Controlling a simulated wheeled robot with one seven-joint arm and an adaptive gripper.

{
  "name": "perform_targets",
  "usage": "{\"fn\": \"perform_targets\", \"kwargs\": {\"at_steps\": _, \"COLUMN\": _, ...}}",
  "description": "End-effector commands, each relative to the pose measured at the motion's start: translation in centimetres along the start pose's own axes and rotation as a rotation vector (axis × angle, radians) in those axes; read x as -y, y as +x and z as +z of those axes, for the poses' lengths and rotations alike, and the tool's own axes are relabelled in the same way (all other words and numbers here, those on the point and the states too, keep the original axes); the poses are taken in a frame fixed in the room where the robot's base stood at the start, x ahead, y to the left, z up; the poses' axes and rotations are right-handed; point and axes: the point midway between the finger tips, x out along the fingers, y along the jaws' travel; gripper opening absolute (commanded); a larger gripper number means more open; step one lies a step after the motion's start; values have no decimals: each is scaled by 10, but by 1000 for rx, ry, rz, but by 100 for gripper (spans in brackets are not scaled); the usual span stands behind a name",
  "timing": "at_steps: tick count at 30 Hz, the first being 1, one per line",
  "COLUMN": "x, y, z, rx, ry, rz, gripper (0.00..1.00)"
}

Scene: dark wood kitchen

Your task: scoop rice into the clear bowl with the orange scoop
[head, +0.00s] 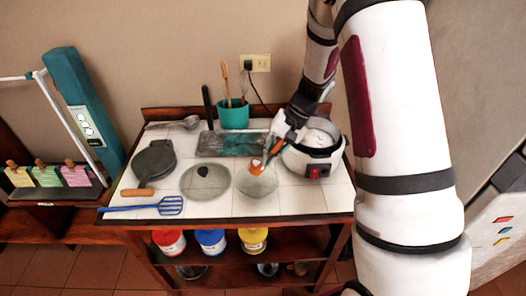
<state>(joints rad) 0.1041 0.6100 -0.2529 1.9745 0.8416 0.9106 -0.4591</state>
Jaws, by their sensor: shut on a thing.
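The orange scoop (257,169) is held in my gripper (281,137), which is shut on its handle. The scoop's head hangs over the back part of the clear bowl (258,188), tilted down. A small white patch shows at the scoop's head, probably rice. The clear bowl stands on the tiled counter, left of the rice cooker (317,171). The cooker is white, open on top, with white rice (318,136) inside. My gripper and wrist are over the cooker's left rim and hide part of it. I cannot tell whether rice lies in the bowl.
A glass lid (191,184) with a dark knob lies left of the bowl. A dark tray (218,144) and a teal utensil pot (233,115) are behind. A dark waffle-iron-like pan (153,163), a blue spatula (150,207) and a ladle (190,122) lie left. The front counter is clear.

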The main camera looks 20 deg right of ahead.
Motion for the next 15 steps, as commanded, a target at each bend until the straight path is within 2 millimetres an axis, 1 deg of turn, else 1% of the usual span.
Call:
{"fn": "perform_targets", "kwargs": {"at_steps": 1, "x": -7, "y": 2, "z": -2, "rx": 0, "ry": 11, "rz": -45, "gripper": 0}}
{"fn": "perform_targets", "kwargs": {"at_steps": 8, "x": -26, "y": 11, "z": -3, "rx": 1, "ry": 13, "rz": -278, "gripper": 0}}
{"fn": "perform_targets", "kwargs": {"at_steps": 15, "x": -37, "y": 21, "z": -4, "rx": 0, "ry": 9, "rz": -491, "gripper": 0}}
